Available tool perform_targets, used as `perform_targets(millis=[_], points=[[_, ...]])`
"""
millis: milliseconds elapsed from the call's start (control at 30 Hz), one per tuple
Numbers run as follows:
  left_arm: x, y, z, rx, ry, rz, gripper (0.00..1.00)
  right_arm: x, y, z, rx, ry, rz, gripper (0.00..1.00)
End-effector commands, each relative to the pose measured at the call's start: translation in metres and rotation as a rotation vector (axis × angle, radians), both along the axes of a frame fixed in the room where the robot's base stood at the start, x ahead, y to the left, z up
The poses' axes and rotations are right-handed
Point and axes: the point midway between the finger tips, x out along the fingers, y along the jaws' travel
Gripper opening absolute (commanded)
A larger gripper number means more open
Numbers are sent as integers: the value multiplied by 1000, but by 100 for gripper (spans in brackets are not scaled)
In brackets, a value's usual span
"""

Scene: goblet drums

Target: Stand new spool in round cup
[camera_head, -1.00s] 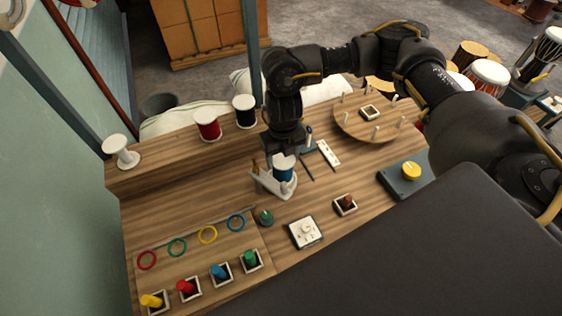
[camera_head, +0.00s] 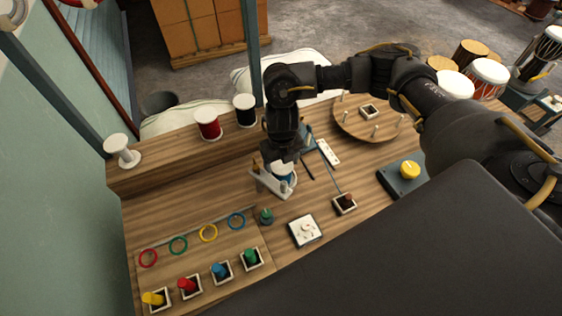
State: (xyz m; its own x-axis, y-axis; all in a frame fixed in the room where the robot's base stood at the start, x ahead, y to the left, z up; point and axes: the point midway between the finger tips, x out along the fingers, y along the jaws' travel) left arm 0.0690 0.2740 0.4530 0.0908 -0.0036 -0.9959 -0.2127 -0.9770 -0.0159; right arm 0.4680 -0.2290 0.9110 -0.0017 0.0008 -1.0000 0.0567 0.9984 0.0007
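A blue spool with a white top (camera_head: 284,169) stands upright at a white angled holder (camera_head: 270,184) in the middle of the bench. My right gripper (camera_head: 285,157) is directly above the spool, pointing down and covering part of it. Its fingertips are hard to make out, so whether they are closed on the spool does not show. A red spool (camera_head: 208,125), a black spool (camera_head: 245,111) and a white spool (camera_head: 122,150) stand on the raised back shelf. I cannot clearly make out a round cup. My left gripper is out of view.
Colored rings (camera_head: 208,233) and square cups with colored pegs (camera_head: 221,271) lie front left. A small green knob (camera_head: 266,216), a white dial plate (camera_head: 305,231) and a square cup (camera_head: 345,204) sit nearby. A round pegged board (camera_head: 348,121) and yellow-knobbed box (camera_head: 405,176) are right.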

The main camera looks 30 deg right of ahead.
Motion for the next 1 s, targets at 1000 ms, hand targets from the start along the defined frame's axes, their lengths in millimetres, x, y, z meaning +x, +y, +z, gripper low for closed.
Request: perform_targets(millis=[1000], points=[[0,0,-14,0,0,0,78,1,0,120,0,-2,0,71]])
